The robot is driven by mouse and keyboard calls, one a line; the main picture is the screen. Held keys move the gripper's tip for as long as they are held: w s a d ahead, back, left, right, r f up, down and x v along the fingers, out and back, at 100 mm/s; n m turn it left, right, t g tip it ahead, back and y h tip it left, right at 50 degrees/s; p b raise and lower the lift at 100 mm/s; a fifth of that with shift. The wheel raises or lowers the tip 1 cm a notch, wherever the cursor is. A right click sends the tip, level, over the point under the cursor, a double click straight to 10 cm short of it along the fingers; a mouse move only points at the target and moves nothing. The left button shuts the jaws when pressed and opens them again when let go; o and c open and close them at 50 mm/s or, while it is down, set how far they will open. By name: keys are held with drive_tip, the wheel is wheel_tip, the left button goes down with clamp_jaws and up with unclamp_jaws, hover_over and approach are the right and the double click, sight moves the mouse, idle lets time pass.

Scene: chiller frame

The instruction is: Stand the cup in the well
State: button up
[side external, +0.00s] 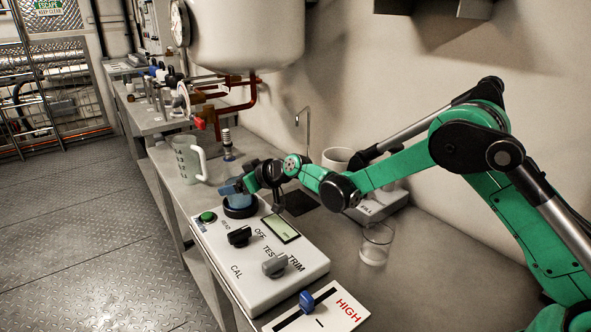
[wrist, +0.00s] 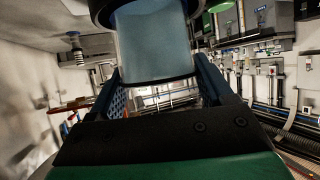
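The cup (wrist: 153,42) is a translucent blue cylinder between the two blue fingers of my gripper (wrist: 158,72) in the wrist view. Both fingers meet its sides, so my gripper looks shut on it. In the side view my gripper (side external: 233,187) is over the far left corner of the white panel, with the blue cup (side external: 240,200) just below the fingers. The well is a black ring (side external: 241,212) on that panel. The cup's base appears to be inside the ring, roughly upright. Its seating depth is hidden. The ring (wrist: 98,12) also shows at the top of the wrist view.
The white panel (side external: 262,285) carries a green button (side external: 208,217), two knobs and a display. A measuring jug (side external: 187,160) stands behind it. A clear glass (side external: 376,244), a white mug (side external: 337,158) and a FILL block (side external: 372,210) stand to the right.

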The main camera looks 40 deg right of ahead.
drive_tip(key=o, duration=0.3)
drive_tip(key=shift+s+r, duration=0.1)
drive_tip(key=shift+r, duration=0.1)
drive_tip(key=s+d+r+m+g+h, duration=0.1)
drive_tip(key=s+d+r, duration=0.25)
drive_tip(key=s, duration=0.55)
drive_tip(key=s+d+r+m+g+h, duration=0.1)
drive_tip(key=s+d+r, duration=0.1)
drive_tip(key=s+r, duration=0.5)
drive_tip(key=s+d+f+m+g+h, duration=0.1)
drive_tip(key=s+f, duration=0.1)
drive_tip(key=s, duration=0.4)
drive_tip(key=s+d+f+m+g+h, duration=0.1)
drive_tip(key=s+d+f, duration=0.1)
drive_tip(key=s, duration=0.4)
drive_tip(key=shift+s+f+h, duration=0.25)
drive_tip(key=shift+s+h, duration=0.05)
